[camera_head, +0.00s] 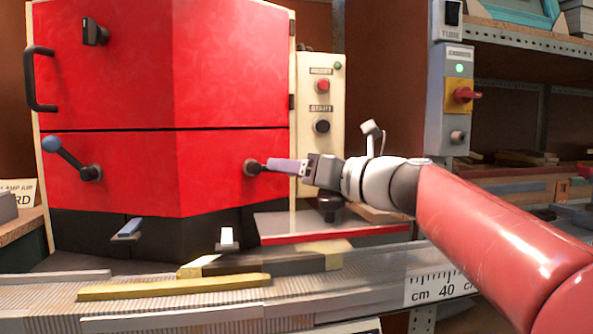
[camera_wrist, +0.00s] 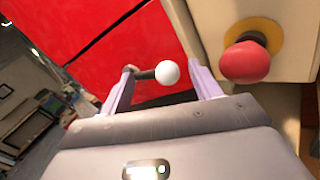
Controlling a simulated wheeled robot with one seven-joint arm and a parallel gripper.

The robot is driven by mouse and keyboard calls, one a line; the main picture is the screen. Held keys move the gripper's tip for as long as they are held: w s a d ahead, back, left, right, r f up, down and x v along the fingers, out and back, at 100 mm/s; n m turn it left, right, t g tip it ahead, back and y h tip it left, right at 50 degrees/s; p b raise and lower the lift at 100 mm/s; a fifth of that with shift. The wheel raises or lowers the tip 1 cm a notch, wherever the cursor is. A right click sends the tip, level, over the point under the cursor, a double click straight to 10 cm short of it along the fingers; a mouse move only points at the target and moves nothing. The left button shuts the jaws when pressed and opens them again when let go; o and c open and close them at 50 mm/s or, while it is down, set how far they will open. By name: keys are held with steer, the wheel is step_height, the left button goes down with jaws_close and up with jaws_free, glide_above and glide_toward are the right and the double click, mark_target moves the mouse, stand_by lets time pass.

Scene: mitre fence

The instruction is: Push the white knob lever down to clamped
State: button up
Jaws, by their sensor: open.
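The white knob lever's dark pivot (camera_head: 252,167) is on the lower red panel of the machine in the head view, and its white knob is hidden there behind my fingers. In the wrist view the white knob (camera_wrist: 168,72) sits on a short dark rod (camera_wrist: 145,74), between my two fingers with gaps on both sides. My gripper (camera_head: 273,165) is open and reaches leftward to the lever in the head view. In the wrist view my gripper (camera_wrist: 162,78) has its pale purple fingers apart on either side of the knob.
A blue knob lever (camera_head: 52,144) is on the left of the same panel. A cream button panel (camera_head: 320,135) stands behind my gripper. In the wrist view a red mushroom button (camera_wrist: 245,62) is close to the right finger. A red-edged plate (camera_head: 335,238) lies below my gripper.

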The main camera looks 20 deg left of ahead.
steer(key=b+v, duration=0.1)
steer(key=v, duration=0.6)
steer(key=shift+s+d, duration=0.15)
steer(key=shift+d, duration=0.25)
steer(key=shift+c, duration=0.4)
